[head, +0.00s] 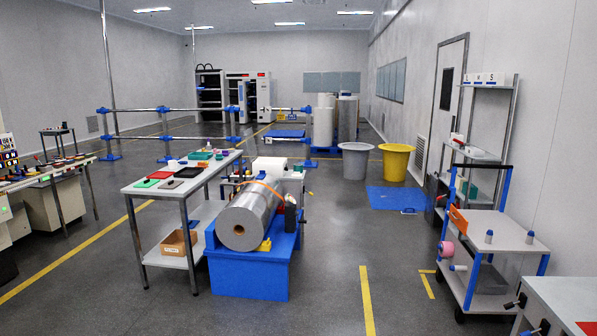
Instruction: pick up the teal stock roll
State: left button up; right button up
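I cannot make out a teal stock roll for certain. A small teal item (201,155) lies on the white table, and its shape is too small to tell. Another small teal patch (469,189) shows on the rack behind the cart at right. The largest roll in view is a silver-grey roll (247,216), lying on a blue stand with its brown core facing me. A pink roll (446,248) hangs at the left side of the cart. Neither of my grippers is in view.
The white table (140,187) holds several small items, with a cardboard box (179,243) on its lower shelf. A white cart (500,230) stands at right. A grey bin (355,160) and a yellow bin (396,161) stand behind. The floor between stand and cart is clear.

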aim_at(297, 167)
jog(key=i+z, duration=0.15)
jog(key=z, duration=0.2)
jog(key=i, duration=6.65)
jog(key=l, duration=0.15)
